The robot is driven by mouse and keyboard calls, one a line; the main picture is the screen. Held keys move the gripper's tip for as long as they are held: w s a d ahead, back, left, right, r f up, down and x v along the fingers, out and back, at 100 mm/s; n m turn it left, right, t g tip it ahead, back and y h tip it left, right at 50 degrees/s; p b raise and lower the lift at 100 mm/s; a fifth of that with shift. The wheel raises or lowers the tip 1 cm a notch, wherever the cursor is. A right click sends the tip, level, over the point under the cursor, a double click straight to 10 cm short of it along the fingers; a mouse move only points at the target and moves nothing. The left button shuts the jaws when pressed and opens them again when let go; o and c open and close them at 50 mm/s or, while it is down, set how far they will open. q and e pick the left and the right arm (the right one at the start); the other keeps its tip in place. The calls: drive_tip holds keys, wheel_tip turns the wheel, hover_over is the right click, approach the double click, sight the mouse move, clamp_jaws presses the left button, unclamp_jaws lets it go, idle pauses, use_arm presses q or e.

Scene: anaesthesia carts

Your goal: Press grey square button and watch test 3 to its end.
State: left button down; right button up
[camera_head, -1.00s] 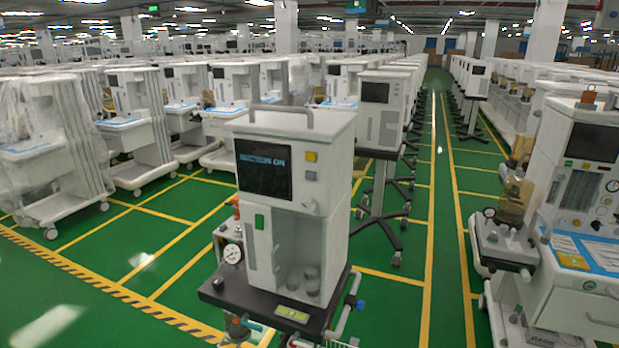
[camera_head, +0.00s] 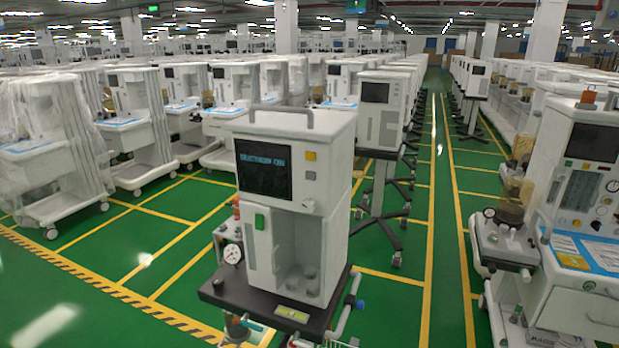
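The white machine (camera_head: 328,140) stands in the middle of the head view on a dark base. Its black screen (camera_head: 263,178) shows one line of small pale blue text near the top, too blurred to read surely. Right of the screen are a yellow-orange square button (camera_head: 310,156) and, just below it, a grey square button (camera_head: 310,175). A green square (camera_head: 260,221) is on the front below the screen. Neither of my grippers is in view.
A pressure gauge (camera_head: 232,254) is at the machine's left side. A cart with an amber canister (camera_head: 516,199) stands at the right. Rows of similar carts fill the back. Green floor with yellow lines is clear on the left and along the aisle (camera_head: 443,200).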

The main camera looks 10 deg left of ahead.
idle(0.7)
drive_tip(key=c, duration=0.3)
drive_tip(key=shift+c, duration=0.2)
